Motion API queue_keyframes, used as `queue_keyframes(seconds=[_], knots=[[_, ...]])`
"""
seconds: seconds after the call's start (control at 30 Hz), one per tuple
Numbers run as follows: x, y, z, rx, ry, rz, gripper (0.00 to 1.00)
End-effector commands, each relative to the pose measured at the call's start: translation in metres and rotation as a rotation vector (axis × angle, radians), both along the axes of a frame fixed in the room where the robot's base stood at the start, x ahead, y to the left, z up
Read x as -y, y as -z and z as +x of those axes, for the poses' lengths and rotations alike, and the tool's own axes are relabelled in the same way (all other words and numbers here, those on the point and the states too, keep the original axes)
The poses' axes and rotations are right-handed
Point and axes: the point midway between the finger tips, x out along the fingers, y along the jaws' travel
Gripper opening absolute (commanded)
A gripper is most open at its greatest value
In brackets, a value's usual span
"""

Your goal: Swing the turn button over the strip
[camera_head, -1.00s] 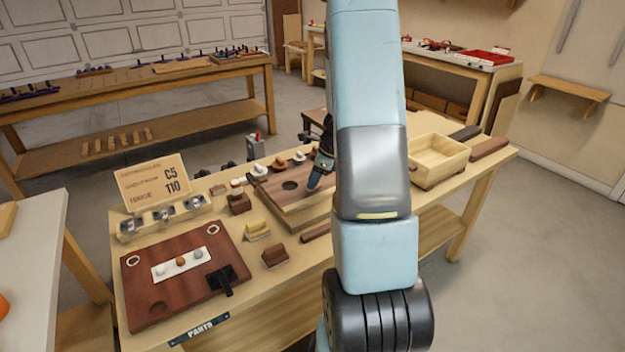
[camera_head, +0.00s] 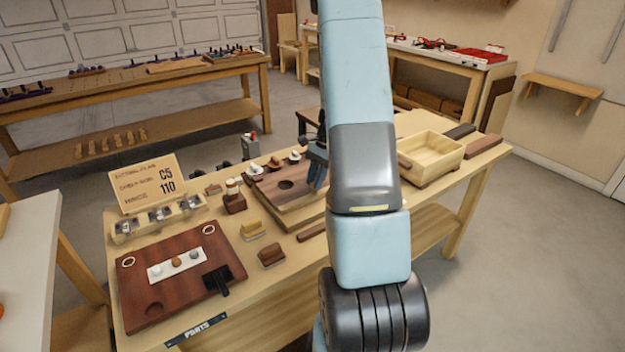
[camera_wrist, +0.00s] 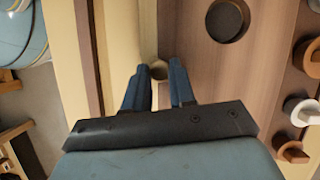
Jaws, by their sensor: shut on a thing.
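My gripper (camera_head: 316,172) is low over the right part of a wooden board (camera_head: 284,203) on the bench, partly hidden behind my arm. In the wrist view, my gripper (camera_wrist: 160,70) has its two blue fingers on either side of a small tan round-ended piece (camera_wrist: 159,71), which appears to be the turn button. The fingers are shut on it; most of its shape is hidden. A pale strip (camera_wrist: 147,28) runs along the board's edge beside it. I cannot tell whether the button lies over that strip. The board's round dark hole (camera_wrist: 227,20) is to the right.
Several round knobs (camera_wrist: 297,110) stand along the board's far side. A dark red board (camera_head: 150,300) with a white plate is at the bench's left. A wooden box (camera_head: 432,160) stands to the right. Small brown and yellow blocks (camera_head: 271,255) lie in front of the board.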

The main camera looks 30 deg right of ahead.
Motion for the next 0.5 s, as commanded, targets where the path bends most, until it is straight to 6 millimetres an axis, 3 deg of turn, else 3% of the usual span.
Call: queue_keyframes(seconds=[0.5], knots=[[0.0107, -0.0007, 0.0010, 0.004, -0.443, -0.003, 0.00]])
